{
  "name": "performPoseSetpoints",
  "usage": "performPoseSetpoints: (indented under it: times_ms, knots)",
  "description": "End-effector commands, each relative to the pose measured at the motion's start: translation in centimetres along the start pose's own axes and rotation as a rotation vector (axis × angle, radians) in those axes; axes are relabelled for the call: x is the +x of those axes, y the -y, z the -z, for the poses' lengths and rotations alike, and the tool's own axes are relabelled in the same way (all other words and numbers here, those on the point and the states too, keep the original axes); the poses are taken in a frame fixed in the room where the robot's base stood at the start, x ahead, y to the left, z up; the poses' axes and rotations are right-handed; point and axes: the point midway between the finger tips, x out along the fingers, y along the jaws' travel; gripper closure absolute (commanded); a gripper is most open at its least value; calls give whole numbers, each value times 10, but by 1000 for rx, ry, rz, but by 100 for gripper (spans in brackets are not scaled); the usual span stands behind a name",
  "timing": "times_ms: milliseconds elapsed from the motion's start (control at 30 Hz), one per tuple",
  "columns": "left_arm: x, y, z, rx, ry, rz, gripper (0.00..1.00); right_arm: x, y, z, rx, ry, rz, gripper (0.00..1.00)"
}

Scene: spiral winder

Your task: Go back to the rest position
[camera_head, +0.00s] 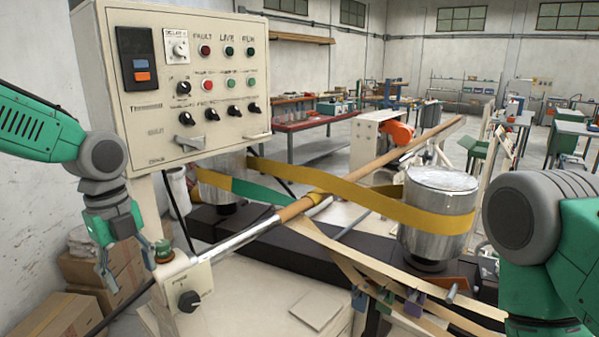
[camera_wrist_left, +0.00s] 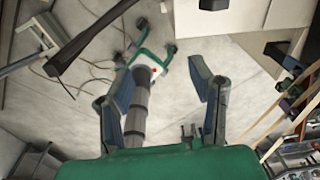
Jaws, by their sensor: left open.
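My left gripper (camera_head: 127,262) hangs at the lower left in the head view, in front of the control panel's post and beside the small switch box (camera_head: 190,290). In the left wrist view its two fingers (camera_wrist_left: 165,95) are apart with nothing between them, above the floor. My right arm (camera_head: 540,240) comes in at the right edge of the head view. Its gripper is hidden or out of frame. The control panel (camera_head: 190,80) with buttons and knobs stands behind my left arm.
A metal drum (camera_head: 438,205) and a second drum (camera_head: 222,180) carry a yellow belt (camera_head: 370,197) crossing a long rod (camera_head: 245,235). Cardboard boxes (camera_head: 90,270) stand at the lower left. A red workbench (camera_head: 300,122) stands behind. Tan strips (camera_head: 370,265) with clips hang at the front right.

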Motion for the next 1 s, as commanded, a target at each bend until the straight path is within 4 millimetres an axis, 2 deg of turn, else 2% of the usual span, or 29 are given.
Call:
performPoseSetpoints:
  times_ms: [267, 367, 433, 500, 600, 700, 833, 1000]
  knots:
    - [90, -12, 39, -305, -88, 3, 51, 0, 0, 0, 0, 0, 0, 53]
    - [137, -25, 61, -494, -129, -8, 51, 0, 0, 0, 0, 1, 0, 53]
    - [177, -42, 81, -680, -157, -24, 51, 0, 0, 0, 0, 1, 0, 53]
    - [220, -68, 103, -915, -176, -47, 51, 0, 0, 0, 0, 1, 0, 53]
    - [268, -112, 130, -1266, -168, -68, 51, 0, 0, 0, 0, 1, 0, 53]
    - [298, -157, 148, -1569, -128, -70, 51, 0, 0, 0, 0, 0, 0, 53]
    - [319, -210, 162, -1885, -55, -43, 51, 0, 0, 0, 0, 0, 0, 53]
    - [325, -272, 169, -2205, 56, 37, 51, 0, 0, 0, 0, 0, 0, 53]
